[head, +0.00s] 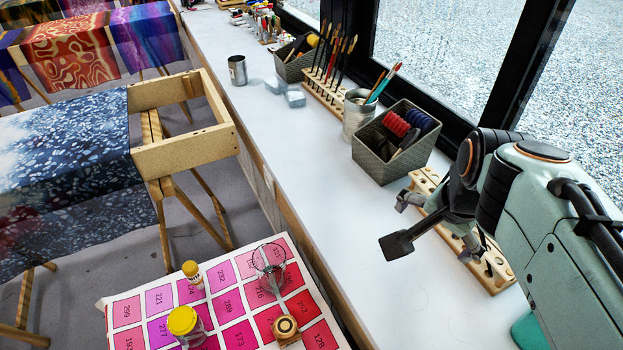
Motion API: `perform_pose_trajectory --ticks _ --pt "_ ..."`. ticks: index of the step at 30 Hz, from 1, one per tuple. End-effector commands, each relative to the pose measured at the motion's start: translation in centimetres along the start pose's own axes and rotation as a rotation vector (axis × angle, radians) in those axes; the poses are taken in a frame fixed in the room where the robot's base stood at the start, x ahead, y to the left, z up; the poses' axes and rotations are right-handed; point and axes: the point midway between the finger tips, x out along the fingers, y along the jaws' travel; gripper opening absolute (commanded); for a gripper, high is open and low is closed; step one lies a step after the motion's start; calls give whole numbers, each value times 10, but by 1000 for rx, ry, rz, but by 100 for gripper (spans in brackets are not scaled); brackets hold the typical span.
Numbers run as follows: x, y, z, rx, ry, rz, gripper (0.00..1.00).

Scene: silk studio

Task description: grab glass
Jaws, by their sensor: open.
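A clear glass (264,257) stands on the colour-chart table (120,303) at the bottom of the head view. It is see-through, and its lower part is hard to make out against the printed squares. A thin grey shape runs down from it towards a round wooden-topped piece; I cannot tell whether they touch. My gripper (401,222) is open and empty above the white counter, to the right of the glass and well apart from it. One dark fingertip points left.
Two yellow-lidded jars (183,321) (191,270) stand left of the glass. The round wooden-topped piece (286,328) is close in front. A grey basket (385,160), a metal can (357,117) and wooden racks line the window. The white counter (330,200) is clear between.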

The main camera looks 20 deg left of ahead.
Motion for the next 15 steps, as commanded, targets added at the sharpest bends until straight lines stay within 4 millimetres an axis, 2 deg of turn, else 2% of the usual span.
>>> perform_pose_trajectory --ticks 1,2,3,5,6,8,9,12,15 --pt "15 -30 -7 -9 -4 -8 100" --pt "24 -49 -10 -10 -4 -13 100" --pt "38 -76 -10 -21 -9 -20 100" --pt "64 -116 0 -54 -24 -24 100" --pt "82 -141 12 -85 -38 -23 100" --pt "109 -172 38 -149 -67 -14 100" --pt "126 -187 58 -196 -89 -2 100" --pt "161 -207 112 -305 -150 36 100" --pt "183 -208 154 -386 -197 78 100"
